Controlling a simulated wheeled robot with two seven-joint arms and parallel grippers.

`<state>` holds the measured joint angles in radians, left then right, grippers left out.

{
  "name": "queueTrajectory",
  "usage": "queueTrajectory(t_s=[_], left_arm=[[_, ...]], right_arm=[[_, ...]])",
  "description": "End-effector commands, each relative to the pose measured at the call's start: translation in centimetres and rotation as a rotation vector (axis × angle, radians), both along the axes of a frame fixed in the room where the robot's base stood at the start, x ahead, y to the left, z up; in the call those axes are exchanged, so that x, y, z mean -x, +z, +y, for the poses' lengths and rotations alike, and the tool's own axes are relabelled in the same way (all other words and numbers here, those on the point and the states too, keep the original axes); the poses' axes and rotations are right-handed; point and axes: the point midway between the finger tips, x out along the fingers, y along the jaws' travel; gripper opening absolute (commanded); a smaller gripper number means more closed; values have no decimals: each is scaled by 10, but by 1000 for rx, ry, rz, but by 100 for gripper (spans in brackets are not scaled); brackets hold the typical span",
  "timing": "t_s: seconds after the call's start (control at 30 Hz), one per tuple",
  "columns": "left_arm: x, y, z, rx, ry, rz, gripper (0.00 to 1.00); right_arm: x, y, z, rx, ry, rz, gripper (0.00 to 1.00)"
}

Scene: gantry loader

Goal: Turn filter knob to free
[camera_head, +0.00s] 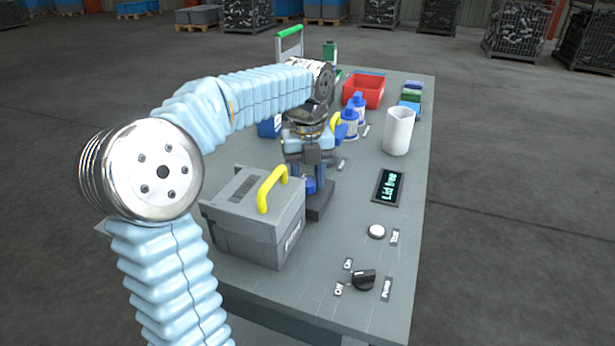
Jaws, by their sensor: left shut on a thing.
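My left gripper (311,178) points down at the middle of the table, shut on a small blue knob (310,187) that shows between and below its fingers. The knob is above a dark base (320,207); most of it is hidden by the gripper, and I cannot read its setting. A dark display (388,187) to the right reads "Lid free". A separate black knob (363,280) near the front has labels that seem to read "ON", "Of" and "PUMP". My right gripper is not in view.
A grey box with a yellow handle (272,190) stands close to the left of the gripper. A white button (376,231), a white cup (398,132), blue-and-white bottles (349,124) and a red bin (363,91) are on the grey table (340,245).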

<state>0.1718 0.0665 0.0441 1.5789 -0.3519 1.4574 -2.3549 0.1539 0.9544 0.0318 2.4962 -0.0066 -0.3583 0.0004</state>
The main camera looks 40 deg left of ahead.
Motion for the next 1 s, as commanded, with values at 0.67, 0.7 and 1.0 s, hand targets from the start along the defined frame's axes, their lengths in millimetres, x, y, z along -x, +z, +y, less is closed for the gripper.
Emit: queueTrajectory(t_s=[0.67,0.7,1.0], left_arm=[[0,2,0,0,0,-1,67],[-1,5,0,-1,0,-2,67],[-1,67,0,-1,-1,-6,67]], right_arm=[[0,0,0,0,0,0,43],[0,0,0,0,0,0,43],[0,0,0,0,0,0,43]])
